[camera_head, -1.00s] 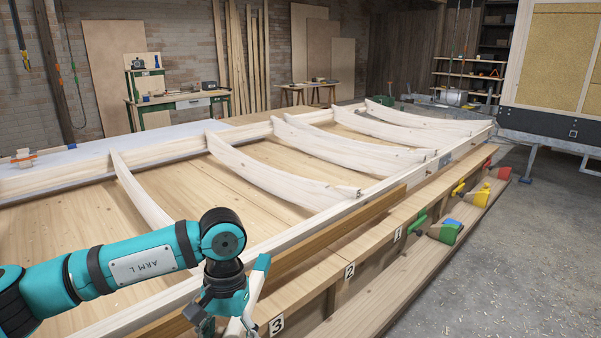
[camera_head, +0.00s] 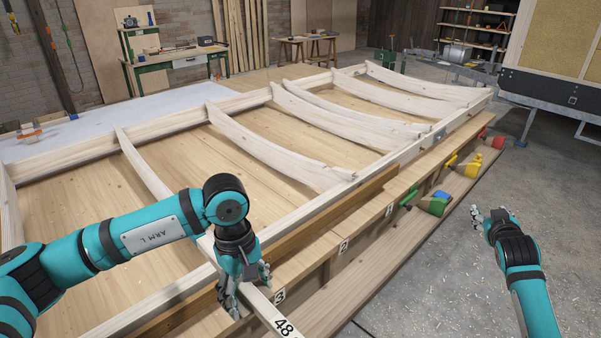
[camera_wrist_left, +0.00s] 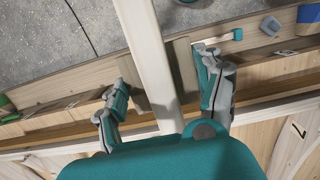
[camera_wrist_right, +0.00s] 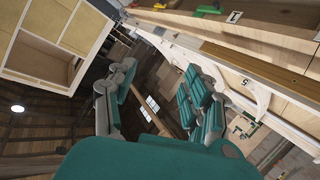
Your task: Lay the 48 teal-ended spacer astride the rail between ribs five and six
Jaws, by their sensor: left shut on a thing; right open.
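The spacer (camera_head: 268,308) is a long pale bar marked 48, running down past the front edge of the bench. My left gripper (camera_head: 243,291) is shut on it, and in the left wrist view the bar (camera_wrist_left: 150,60) passes between the fingers (camera_wrist_left: 162,88). I cannot make out its teal ends for certain. The pale front rail (camera_head: 300,221) runs along the frame just behind the gripper. Several curved ribs cross the frame, among them a near one (camera_head: 150,170) and a middle one (camera_head: 270,155). My right gripper (camera_head: 490,213) is open and empty over the floor; it also shows in the right wrist view (camera_wrist_right: 158,100).
Number plates 1 (camera_head: 389,211), 2 (camera_head: 344,247) and 3 (camera_head: 280,296) mark the bench front. The concrete floor (camera_head: 440,280) at right is open.

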